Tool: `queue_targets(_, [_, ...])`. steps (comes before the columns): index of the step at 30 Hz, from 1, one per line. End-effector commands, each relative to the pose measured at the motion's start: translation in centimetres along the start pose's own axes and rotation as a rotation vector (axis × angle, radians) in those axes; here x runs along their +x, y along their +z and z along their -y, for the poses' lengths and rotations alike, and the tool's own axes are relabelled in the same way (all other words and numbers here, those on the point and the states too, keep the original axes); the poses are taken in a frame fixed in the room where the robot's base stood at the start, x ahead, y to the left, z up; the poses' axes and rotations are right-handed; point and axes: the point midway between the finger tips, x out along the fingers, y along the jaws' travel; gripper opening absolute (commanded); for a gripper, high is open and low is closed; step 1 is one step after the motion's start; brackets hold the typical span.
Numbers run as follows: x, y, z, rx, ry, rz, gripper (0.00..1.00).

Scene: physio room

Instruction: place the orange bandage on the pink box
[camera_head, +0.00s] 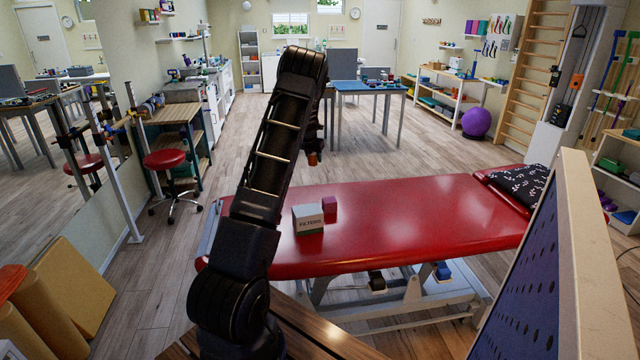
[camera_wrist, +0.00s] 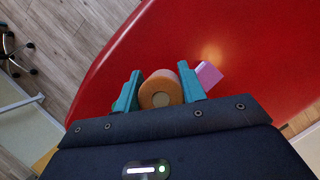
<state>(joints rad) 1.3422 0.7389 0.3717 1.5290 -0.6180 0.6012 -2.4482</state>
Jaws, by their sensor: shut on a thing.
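The orange bandage (camera_wrist: 161,90) is a roll held between the teal fingers of my gripper (camera_wrist: 159,92) in the wrist view. In the head view, a small orange-red bit of the bandage (camera_head: 312,159) shows below the end of my arm, above the red table. The pink box (camera_head: 329,204) stands on the red treatment table (camera_head: 400,215), just behind a white and grey carton. In the wrist view the pink box (camera_wrist: 208,75) lies just right of the right finger, partly hidden by it. The gripper is above the table, and the bandage appears apart from the box.
The white and grey carton (camera_head: 308,219) stands beside the pink box at its front left. A dark patterned pillow (camera_head: 520,184) lies at the table's right end. The red surface between box and pillow is clear. A blue perforated panel (camera_head: 530,285) rises at the front right.

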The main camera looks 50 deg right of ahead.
Motion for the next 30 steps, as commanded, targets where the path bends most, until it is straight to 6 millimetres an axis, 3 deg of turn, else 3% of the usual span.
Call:
queue_targets(3, [-2.2, -0.1, 3.3, 0.032, -0.015, 0.003, 0.18])
queue_targets(9, [-5.1, -0.8, 8.0, 0.083, -0.035, 0.002, 0.18])
queue_targets(15, [-6.0, -1.5, 10.1, 0.107, -0.045, 0.0, 0.18])
queue_targets(20, [-3.9, -2.5, 10.2, 0.107, -0.045, -0.001, 0.18])
queue_targets(30, [3.0, -5.3, 10.2, 0.107, -0.046, -0.002, 0.18])
